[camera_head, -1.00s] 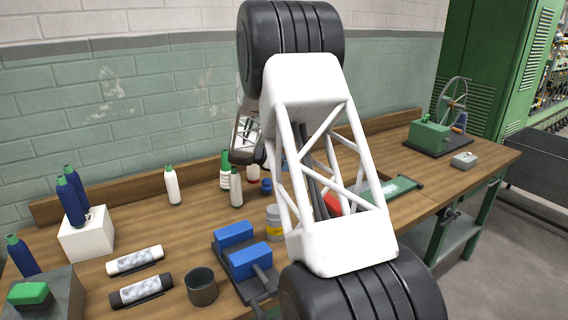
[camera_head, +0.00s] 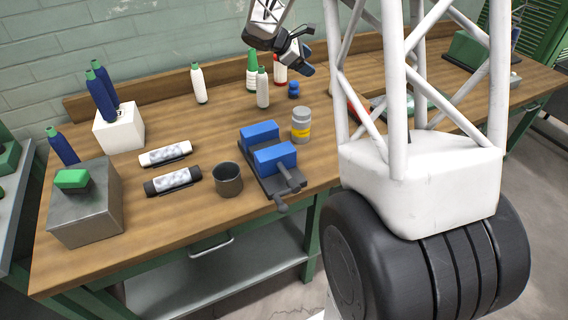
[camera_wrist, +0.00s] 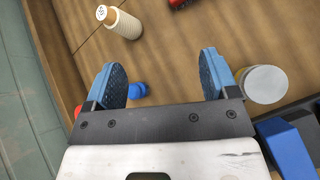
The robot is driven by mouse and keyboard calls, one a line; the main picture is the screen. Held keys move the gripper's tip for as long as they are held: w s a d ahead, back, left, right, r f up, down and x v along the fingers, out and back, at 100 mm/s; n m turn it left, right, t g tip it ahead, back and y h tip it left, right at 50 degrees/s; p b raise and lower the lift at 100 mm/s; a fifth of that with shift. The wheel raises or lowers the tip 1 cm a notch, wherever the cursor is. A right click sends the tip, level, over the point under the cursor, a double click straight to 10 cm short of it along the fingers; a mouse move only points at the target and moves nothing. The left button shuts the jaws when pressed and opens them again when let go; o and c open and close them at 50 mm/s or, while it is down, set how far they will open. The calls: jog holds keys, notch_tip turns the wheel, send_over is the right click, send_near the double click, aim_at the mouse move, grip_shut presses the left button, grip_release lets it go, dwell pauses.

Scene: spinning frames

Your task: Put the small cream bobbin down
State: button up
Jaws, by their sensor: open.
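The small cream bobbin (camera_wrist: 124,24), ridged with a white end face, appears to stand upright on the wooden bench at the top left of the wrist view. Nothing holds it. It is beyond my left fingertip and apart from it. In the head view my gripper (camera_head: 306,60) is above the back of the bench.
A yellow-banded jar (camera_head: 301,125) stands by the blue-jawed vise (camera_head: 273,158). White bottle-like cones (camera_head: 262,90) stand toward the back wall. A red object (camera_wrist: 178,3) is at the wrist view's top edge.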

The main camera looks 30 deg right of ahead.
jog(key=s+a+r+m+t+y, duration=0.1)
jog(key=s+a+m+y, duration=0.2)
jog(key=s+a, duration=0.6)
jog(key=s+a+r+m+t+y, duration=0.1)
jog(key=s+a+m+y, duration=0.2)
jog(key=s+a, duration=0.6)
jog(key=s+a+r+m+t+y, duration=0.1)
jog(key=s+a+m+y, duration=0.3)
jog(key=s+a, duration=0.6)
jog(key=s+m+t, duration=0.1)
jog(key=s+m, duration=0.1)
jog(key=s, duration=1.1)
jog(key=shift+r+m, duration=0.3)
jog(key=shift+r, duration=0.05)
